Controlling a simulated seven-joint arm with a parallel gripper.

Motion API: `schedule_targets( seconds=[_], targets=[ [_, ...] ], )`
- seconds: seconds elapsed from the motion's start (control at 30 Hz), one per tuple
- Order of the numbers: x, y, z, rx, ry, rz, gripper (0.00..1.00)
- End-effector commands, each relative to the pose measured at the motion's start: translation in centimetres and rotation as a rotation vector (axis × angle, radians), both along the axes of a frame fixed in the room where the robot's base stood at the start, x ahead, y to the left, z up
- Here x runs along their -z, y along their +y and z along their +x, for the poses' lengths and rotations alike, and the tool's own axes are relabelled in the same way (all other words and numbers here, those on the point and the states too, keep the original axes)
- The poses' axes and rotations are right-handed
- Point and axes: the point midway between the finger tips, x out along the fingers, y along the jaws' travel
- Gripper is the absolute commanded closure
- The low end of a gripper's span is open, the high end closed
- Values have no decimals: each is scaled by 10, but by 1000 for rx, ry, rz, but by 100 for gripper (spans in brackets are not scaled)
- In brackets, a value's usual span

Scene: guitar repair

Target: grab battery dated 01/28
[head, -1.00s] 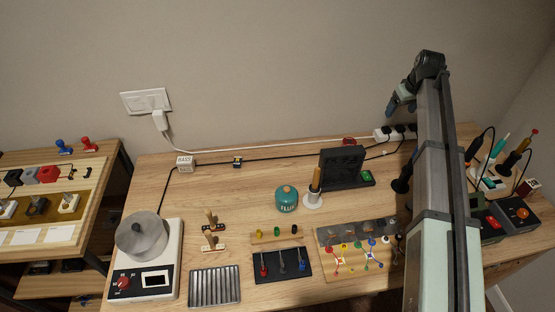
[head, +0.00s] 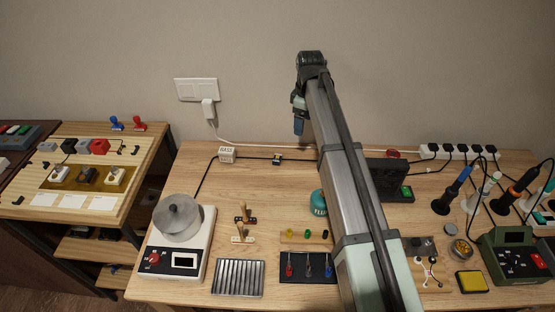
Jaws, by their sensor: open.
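I cannot make out a battery dated 01/28; no date is readable at this size. Small grey, black and red blocks (head: 100,146) stand on the left bench, but I cannot tell whether any is a battery. My gripper (head: 298,127) hangs at the end of my raised arm, in front of the wall and above the back of the main workbench (head: 190,163). It is open and no object shows in it. My arm hides part of the bench's middle.
A hotplate with a metal pot (head: 178,218) stands at the bench's left. A ribbed metal tray (head: 238,278) lies at the front. A teal canister (head: 318,203) is partly behind my arm. Soldering tools (head: 447,195) and a green device (head: 512,258) crowd the right. A gap separates the benches.

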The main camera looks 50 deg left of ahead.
Motion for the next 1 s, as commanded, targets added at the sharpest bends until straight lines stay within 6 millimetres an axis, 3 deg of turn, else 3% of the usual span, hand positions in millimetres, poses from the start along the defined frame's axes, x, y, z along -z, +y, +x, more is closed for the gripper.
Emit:
schedule_targets(
  seconds=[0.03, 0.1, 0.3, 0.47, 0.8, 1.0],
  targets=[
    [1, 13, -18, -45, 3, -10, 19],
    [2, 24, -37, -95, 6, -23, 19],
    [4, 39, -65, -174, 12, -41, 19],
    [18, 41, -70, -185, 13, -45, 19],
    [73, 41, -69, -183, 13, -44, 19],
    [88, 41, -69, -183, 12, -42, 19]
  ],
)
